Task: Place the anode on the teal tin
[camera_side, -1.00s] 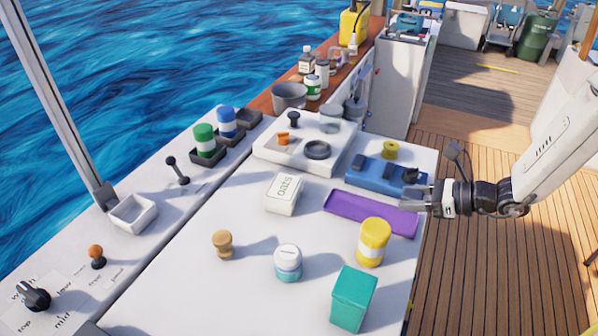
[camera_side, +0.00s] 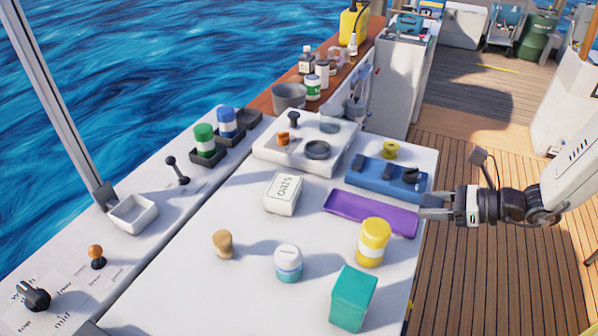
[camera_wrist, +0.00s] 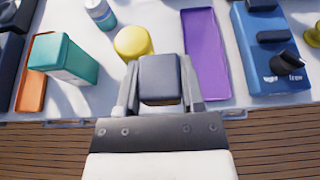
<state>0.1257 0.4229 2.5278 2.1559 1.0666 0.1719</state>
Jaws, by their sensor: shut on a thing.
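My gripper (camera_side: 436,206) is at the right edge of the white worktop, beside the right end of the purple tray. It is shut on a grey block, the anode (camera_wrist: 158,78), which sits between its two fingers in the wrist view. The teal tin (camera_side: 352,298) is a box standing upright at the near right of the worktop. It also shows in the wrist view (camera_wrist: 65,58), left of the gripper and apart from the held block.
A yellow jar (camera_side: 373,242) stands between the gripper and the teal tin. The purple tray (camera_side: 371,214) lies beside the gripper, with a blue switch box (camera_side: 386,178) behind it. A white-and-teal jar (camera_side: 288,263) and a wooden knob (camera_side: 222,244) stand further left.

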